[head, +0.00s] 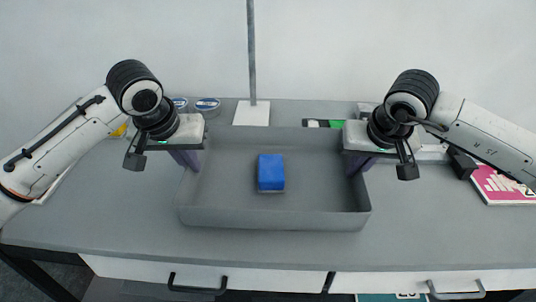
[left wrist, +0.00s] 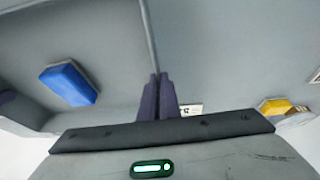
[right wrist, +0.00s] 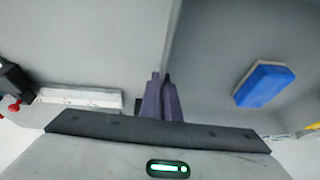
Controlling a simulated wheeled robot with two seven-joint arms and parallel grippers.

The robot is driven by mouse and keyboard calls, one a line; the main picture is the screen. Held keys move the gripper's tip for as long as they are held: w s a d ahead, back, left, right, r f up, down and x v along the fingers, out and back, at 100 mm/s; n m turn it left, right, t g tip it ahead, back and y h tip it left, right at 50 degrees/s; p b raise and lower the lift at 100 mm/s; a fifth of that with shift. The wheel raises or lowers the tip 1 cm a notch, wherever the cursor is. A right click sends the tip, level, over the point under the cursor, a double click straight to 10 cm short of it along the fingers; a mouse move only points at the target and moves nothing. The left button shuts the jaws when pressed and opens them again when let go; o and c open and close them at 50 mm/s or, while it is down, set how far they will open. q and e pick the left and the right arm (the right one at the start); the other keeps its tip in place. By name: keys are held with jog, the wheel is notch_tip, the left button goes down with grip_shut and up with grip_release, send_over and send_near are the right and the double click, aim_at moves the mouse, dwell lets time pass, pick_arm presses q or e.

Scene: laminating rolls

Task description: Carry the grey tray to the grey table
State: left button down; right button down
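The grey tray (head: 270,216) is at the middle of the grey table (head: 420,225), level, with a blue block (head: 271,172) inside. I cannot tell whether it rests on the tabletop or hangs just above it. My left gripper (head: 188,160) is at the tray's left wall, its fingers (left wrist: 157,80) shut on the rim. My right gripper (head: 358,164) is at the right wall, its fingers (right wrist: 161,80) shut on the rim. The blue block also shows in the left wrist view (left wrist: 68,84) and the right wrist view (right wrist: 264,84).
A pole on a white base (head: 251,113) stands behind the tray. Two round tins (head: 207,105) are at the back left. A pink book (head: 503,187) lies at the right. Drawers with handles (head: 197,285) are below the front edge. The front tabletop is clear.

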aim_at(194, 177)
pick_arm(q)
jog(key=shift+a+f, duration=0.1)
jog(key=shift+a, duration=0.05)
pick_arm(e)
jog(key=shift+d+f, duration=0.1)
jog(key=shift+d, duration=0.05)
